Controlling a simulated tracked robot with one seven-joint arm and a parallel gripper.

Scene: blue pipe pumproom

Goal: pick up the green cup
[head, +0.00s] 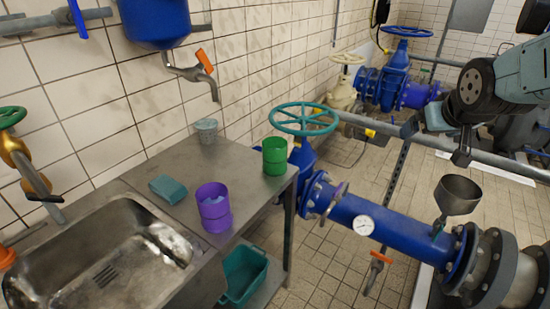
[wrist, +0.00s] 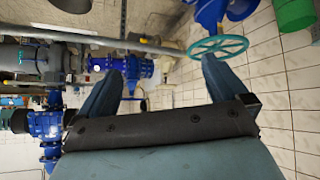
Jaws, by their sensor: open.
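The green cup (head: 275,157) stands upright at the right end of the metal counter in the head view, close to the teal handwheel. A green rounded thing, probably the same cup (wrist: 294,14), is cut off at the top right corner of the wrist view. My gripper (head: 435,142) is at the upper right of the head view, well to the right of the cup and apart from it. In the wrist view my gripper (wrist: 160,78) has its two fingers spread, with nothing between them.
A purple cup (head: 214,208), a teal sponge (head: 168,189) and a small grey-green cup (head: 206,131) share the counter (head: 170,150). The teal handwheel (head: 304,119) and blue pipe (head: 395,222) stand between my gripper and the counter. A sink (head: 90,265) is at left.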

